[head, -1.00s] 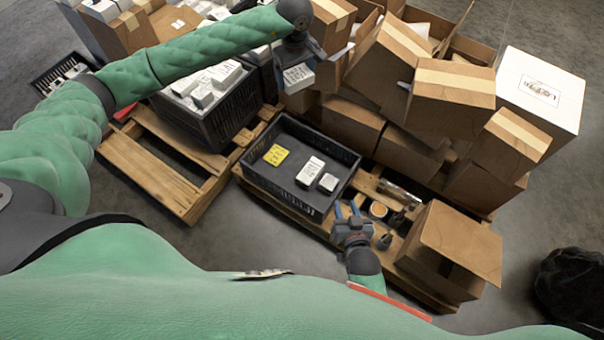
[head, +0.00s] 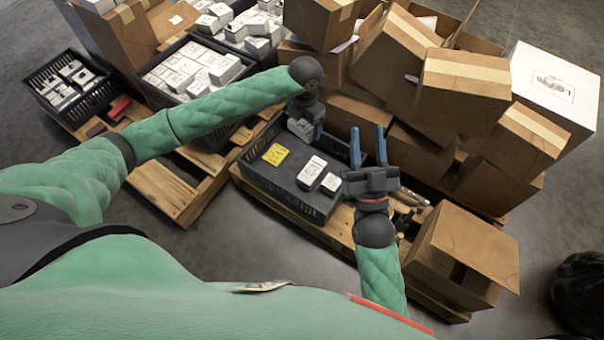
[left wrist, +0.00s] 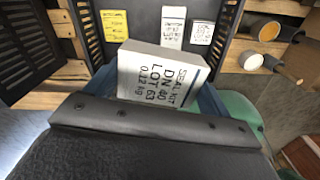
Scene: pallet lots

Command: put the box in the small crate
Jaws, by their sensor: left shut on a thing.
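A white box (left wrist: 160,75) printed "SEAL KIT DN 40 LOT 63" is held in my left gripper (head: 304,124). The box also shows in the head view (head: 299,129), above the far part of the dark small crate (head: 275,187). The left wrist view shows the box in front of the crate's floor (left wrist: 145,20), apart from the items inside. In the crate lie a yellow card (head: 275,154) and two white boxes, one longer (head: 311,171) and one smaller (head: 331,182). My right gripper (head: 368,140) is open and empty, by the crate's right side.
The crate stands on a wooden pallet (head: 320,234). Cardboard boxes are piled behind and to the right, with one open carton (head: 462,250) at the front right. Crates full of white boxes (head: 190,72) stand at the left. Cylindrical parts lie right of the crate.

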